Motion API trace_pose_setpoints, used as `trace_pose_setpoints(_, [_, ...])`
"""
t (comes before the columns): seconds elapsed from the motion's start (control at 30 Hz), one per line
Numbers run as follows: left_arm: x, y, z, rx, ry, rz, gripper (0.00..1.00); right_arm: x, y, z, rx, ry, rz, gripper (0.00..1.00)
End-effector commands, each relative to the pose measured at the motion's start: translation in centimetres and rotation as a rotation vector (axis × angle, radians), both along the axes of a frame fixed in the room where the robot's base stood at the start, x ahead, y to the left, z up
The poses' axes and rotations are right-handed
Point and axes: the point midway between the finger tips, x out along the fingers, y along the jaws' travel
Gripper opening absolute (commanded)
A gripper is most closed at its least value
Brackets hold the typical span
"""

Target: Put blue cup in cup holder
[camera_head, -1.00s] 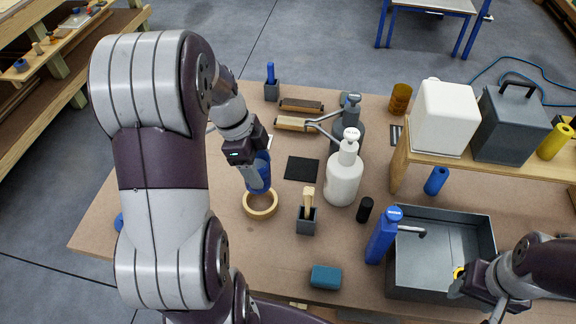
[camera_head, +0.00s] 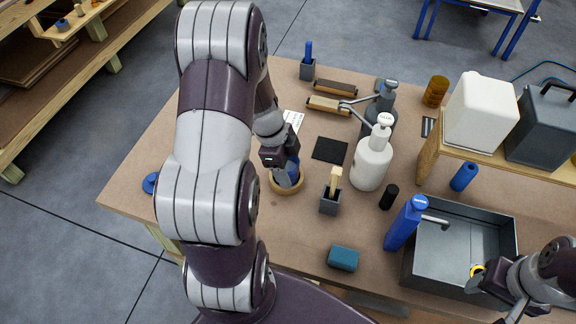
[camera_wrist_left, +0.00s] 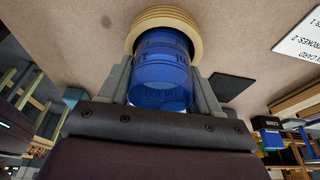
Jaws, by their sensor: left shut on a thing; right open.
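The blue cup (camera_head: 292,170) is held upright in my left gripper (camera_head: 287,175), which is shut on it. In the left wrist view the blue cup (camera_wrist_left: 160,75) sits between the two grey fingers. The cup holder is a round wooden ring (camera_head: 274,187) on the table. The cup's lower end is within the ring's outline, and the ring (camera_wrist_left: 160,15) also shows at the cup's far end in the wrist view. I cannot tell whether the cup's base touches the bottom. My right gripper (camera_head: 492,297) is open over the front of the grey tray, at the lower right.
Close to the holder are a black square pad (camera_head: 330,150), a grey box with wooden sticks (camera_head: 330,203) and a white pump bottle (camera_head: 373,163). A teal block (camera_head: 343,258), blue bottle (camera_head: 404,225) and grey tray (camera_head: 505,215) stand further right. A yellow-and-black thing (camera_head: 477,271) lies in the tray.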

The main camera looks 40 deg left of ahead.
Motion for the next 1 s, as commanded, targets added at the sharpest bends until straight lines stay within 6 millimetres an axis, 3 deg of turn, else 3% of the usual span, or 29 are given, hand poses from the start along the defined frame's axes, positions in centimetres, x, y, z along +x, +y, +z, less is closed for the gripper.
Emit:
trace_pose_setpoints(0.03, [0.0, 0.0, -0.1, 0.000, 0.000, 0.000, 0.69, 0.0, 0.0, -0.2, 0.000, 0.000, 0.000, 0.57])
trace_pose_setpoints(0.1, [0.0, 0.0, 0.0, 0.000, 0.000, 0.000, 0.88, 0.0, 0.0, -0.1, 0.000, 0.000, 0.000, 0.57])
trace_pose_setpoints(0.47, [0.0, 0.1, 0.7, 0.001, -0.003, 0.000, 0.88, 0.0, 0.0, 0.5, 0.000, 0.000, 0.000, 0.57])
trace_pose_setpoints(0.83, [-0.8, 2.8, 9.3, 0.004, -0.005, 0.002, 0.88, 0.0, 0.0, -0.4, 0.000, 0.000, 0.000, 0.57])
trace_pose_setpoints(0.9, [-0.9, 3.1, 10.9, 0.002, -0.002, 0.001, 0.88, 0.0, 0.0, 0.4, 0.000, 0.001, 0.000, 0.57])
trace_pose_setpoints(1.0, [-1.1, 3.2, 11.6, 0.002, 0.004, 0.005, 0.88, 0.0, 0.0, 0.7, 0.000, 0.000, 0.000, 0.57])
